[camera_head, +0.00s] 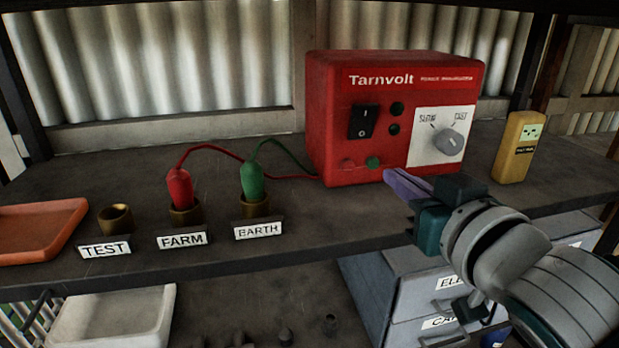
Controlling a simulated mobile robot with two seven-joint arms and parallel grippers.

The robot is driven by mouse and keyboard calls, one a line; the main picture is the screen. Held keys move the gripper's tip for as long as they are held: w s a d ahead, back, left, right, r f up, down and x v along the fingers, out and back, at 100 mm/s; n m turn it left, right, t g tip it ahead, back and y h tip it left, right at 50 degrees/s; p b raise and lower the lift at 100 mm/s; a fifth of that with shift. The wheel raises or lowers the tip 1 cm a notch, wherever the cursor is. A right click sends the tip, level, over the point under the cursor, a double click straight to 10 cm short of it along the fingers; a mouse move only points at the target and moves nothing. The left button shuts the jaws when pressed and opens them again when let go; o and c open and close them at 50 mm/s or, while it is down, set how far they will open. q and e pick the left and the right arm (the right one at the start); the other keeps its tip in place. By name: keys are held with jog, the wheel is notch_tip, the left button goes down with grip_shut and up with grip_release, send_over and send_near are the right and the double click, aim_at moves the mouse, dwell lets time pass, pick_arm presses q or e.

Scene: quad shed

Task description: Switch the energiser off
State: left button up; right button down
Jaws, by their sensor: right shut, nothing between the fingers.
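The energiser (330,120) is a red box marked "Tarnvolt" at the back of the shelf, right of centre. Its black rocker switch (363,121) is on the left of the front face, with a mark at the top and a ring at the bottom. I cannot tell which way it is pressed. A grey knob (449,142) sits on a white dial plate to the right. My right gripper (392,178) is shut and empty. Its purple fingers point left in front of the box's lower front, below the switch and dial. My left gripper is not in view.
Red (179,187) and green (252,181) plugs stand in the FARM and EARTH sockets, with leads running to the box. The TEST socket (116,219) is empty. An orange tray (40,230) is at left, a yellow tester (519,147) at right. Labelled grey drawers (400,275) stand below.

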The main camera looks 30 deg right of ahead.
jog(key=shift+s+a+f, duration=0.15)
jog(key=shift+s, duration=0.45)
jog(key=shift+s+a+f, duration=0.15)
jog(key=shift+s, duration=0.5)
jog(key=shift+s+a+f, duration=0.15)
jog(key=shift+s, duration=0.45)
jog(key=s+a+r+n+g+y+p, duration=0.2)
jog(key=s+a+r+g+p, duration=0.2)
jog(key=s+g+p, duration=0.35)
jog(key=s+a+r+n+g+y+p, duration=0.25)
jog(key=s+a+r+g+p, duration=0.25)
jog(key=s+p, duration=0.5)
notch_tip(320, 180, up, 35)
jog(key=p, duration=3.4)
jog(key=shift+s+d+h, duration=0.3)
jog(key=shift+h, duration=0.05)
